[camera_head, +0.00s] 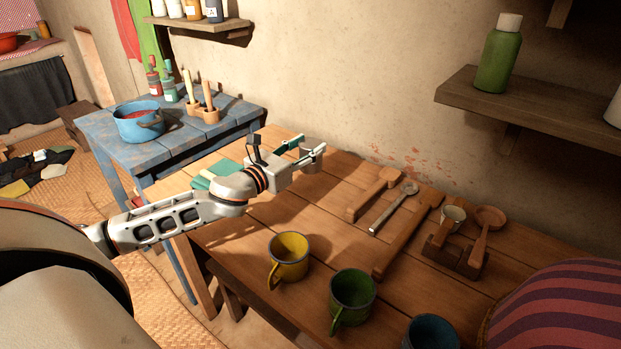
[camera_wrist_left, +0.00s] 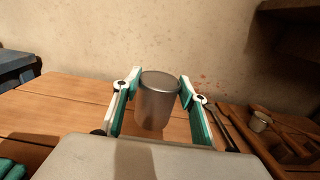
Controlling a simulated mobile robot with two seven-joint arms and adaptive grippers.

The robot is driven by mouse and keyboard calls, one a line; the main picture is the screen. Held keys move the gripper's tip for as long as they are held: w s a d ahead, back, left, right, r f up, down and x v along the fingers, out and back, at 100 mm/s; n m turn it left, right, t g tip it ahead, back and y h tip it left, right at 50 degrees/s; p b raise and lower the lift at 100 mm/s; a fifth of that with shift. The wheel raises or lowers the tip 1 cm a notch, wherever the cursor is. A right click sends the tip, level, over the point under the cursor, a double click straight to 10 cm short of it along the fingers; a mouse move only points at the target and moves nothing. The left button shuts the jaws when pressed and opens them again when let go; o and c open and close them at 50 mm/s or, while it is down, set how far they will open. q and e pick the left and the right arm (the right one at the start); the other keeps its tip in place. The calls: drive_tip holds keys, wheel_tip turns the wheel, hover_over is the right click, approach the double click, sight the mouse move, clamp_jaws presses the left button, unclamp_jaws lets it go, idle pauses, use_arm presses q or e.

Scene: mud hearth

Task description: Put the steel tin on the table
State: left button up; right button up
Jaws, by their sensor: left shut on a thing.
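The steel tin (camera_head: 311,158) is a plain grey cylinder, upright over the back part of the wooden table (camera_head: 235,232). My left gripper (camera_head: 290,152) is shut on the tin. In the left wrist view the tin (camera_wrist_left: 156,103) stands between the two green-and-white fingers of the gripper (camera_wrist_left: 158,90). The tabletop shows behind and beside it. I cannot tell whether the tin's base touches the table. My right gripper is in neither view.
Wooden utensils (camera_head: 372,193) lie right of the tin. A yellow mug (camera_head: 288,262), a green mug (camera_head: 352,296) and a blue mug (camera_head: 432,333) stand nearer the front. A green cloth (camera_head: 216,172) lies left. A blue table (camera_head: 180,140) with a pot stands beyond.

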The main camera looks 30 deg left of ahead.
sight(307, 173)
use_arm(q)
wheel_tip(307, 173, down, 4)
drive_tip(key=shift+r+b, duration=0.1)
drive_tip(key=shift+b, duration=0.3)
drive_tip(key=shift+f, duration=0.3)
wheel_tip(307, 173, down, 4)
drive_tip(key=shift+r+b, duration=0.25)
drive_tip(key=shift+b, duration=0.55)
drive_tip(key=shift+f, duration=0.45)
drive_tip(key=shift+r, duration=0.2)
drive_tip(key=shift+f, duration=0.1)
drive_tip(key=o, duration=1.2)
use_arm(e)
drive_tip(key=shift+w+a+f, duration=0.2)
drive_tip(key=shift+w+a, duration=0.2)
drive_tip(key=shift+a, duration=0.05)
